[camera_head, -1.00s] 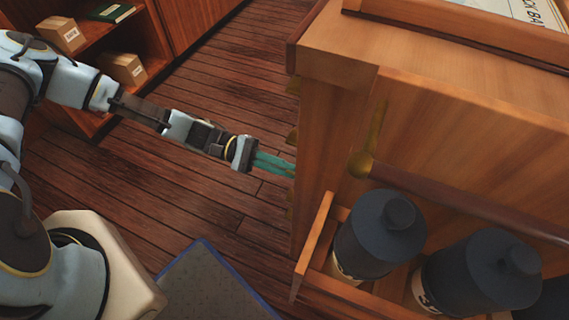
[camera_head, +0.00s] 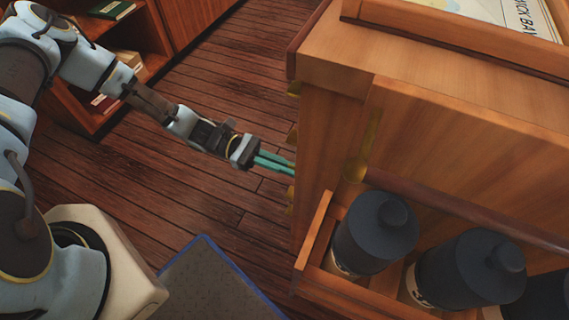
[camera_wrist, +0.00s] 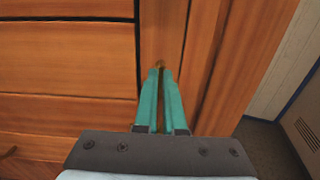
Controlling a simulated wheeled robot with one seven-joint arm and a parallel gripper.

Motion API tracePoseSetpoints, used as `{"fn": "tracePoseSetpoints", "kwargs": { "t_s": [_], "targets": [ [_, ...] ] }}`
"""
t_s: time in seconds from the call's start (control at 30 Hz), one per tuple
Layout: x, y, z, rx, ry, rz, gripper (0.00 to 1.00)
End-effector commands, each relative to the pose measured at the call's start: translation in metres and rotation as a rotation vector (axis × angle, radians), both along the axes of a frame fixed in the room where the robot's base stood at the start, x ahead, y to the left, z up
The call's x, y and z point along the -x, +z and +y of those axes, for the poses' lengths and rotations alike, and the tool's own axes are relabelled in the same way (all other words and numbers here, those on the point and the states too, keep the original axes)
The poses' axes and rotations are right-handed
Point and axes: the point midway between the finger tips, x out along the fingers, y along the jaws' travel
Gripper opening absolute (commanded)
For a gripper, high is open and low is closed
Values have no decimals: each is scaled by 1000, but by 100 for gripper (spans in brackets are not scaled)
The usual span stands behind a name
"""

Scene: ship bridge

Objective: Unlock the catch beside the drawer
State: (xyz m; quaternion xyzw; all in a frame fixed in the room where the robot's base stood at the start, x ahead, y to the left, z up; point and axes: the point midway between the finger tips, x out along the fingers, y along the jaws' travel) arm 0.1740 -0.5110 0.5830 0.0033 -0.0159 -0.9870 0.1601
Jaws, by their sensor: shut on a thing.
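My gripper (camera_head: 275,163) reaches the side of the wooden cabinet (camera_head: 335,75) in the head view. In the wrist view its two teal fingers (camera_wrist: 161,98) are close together, shut on a small brass catch (camera_wrist: 159,64). The catch sits on a narrow upright wood strip to the right of the drawers. Most of the catch is hidden between the fingertips. The drawer fronts (camera_wrist: 65,60) fill the left of the wrist view, with dark gaps between them, and look closed.
Dark canisters (camera_head: 375,232) stand in a wooden rack at the cabinet's near side, below a rail (camera_head: 460,210). A shelf with books and a box (camera_head: 123,62) is at the back left. The plank floor (camera_head: 215,85) between is clear. A blue-edged mat (camera_head: 215,285) lies in front.

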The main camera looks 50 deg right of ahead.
Motion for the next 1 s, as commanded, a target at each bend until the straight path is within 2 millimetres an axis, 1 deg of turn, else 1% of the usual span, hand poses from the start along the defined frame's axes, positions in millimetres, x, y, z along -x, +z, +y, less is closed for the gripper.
{"fn": "tracePoseSetpoints", "kwargs": {
  "t_s": [0.03,0.23,0.63,0.67,0.9,1.0],
  "targets": [
    [5,2,0,-11,-8,13,0],
    [6,3,0,-42,-8,24,0],
    [6,3,0,-46,-8,28,0],
    [6,3,0,-46,-8,28,9],
    [7,4,0,-43,-10,28,36],
    [6,3,0,-44,-9,27,37]
  ]
}}
